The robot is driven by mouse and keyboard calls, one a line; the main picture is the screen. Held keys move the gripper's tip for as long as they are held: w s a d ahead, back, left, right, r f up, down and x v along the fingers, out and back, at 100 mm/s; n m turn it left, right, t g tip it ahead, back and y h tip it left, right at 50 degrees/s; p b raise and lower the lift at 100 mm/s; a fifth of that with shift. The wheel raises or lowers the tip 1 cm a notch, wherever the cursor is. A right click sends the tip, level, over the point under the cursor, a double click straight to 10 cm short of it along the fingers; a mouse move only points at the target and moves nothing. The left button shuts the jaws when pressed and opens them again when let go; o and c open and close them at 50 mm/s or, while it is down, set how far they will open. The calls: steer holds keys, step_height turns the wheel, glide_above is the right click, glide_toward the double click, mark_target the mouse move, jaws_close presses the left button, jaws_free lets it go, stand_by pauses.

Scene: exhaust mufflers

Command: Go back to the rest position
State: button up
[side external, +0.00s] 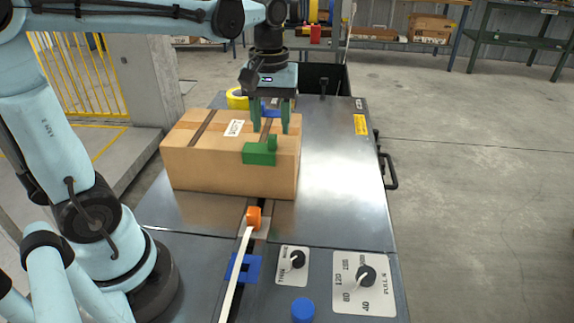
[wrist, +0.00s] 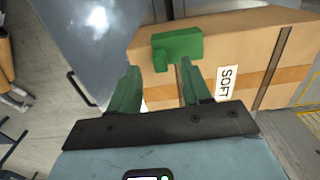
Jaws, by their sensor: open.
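My gripper (side external: 271,125) is open, pointing down above the top of a cardboard box (side external: 215,170). Its two green fingers are apart with nothing held between them; they also show in the wrist view (wrist: 158,78). A green bracket-like block (side external: 260,155) sits at the box's top front edge, just in front of the fingers. In the wrist view the green block (wrist: 178,46) lies beyond the fingertips, apart from them. Whether the fingertips touch the box top cannot be told.
The box stands on a metal worktable (side external: 340,180). An orange piece (side external: 254,217) with a white strip lies in front of it. Dial panels (side external: 362,284) and a blue knob (side external: 303,310) are at the near edge. A yellow roll (side external: 237,98) is behind the box. The table's right side is clear.

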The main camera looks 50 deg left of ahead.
step_height(320, 180, down, 2)
steer(key=shift+f, duration=0.2)
steer(key=shift+s+d+r, duration=0.1)
steer(key=shift+r, duration=0.2)
steer(key=shift+f, duration=0.15)
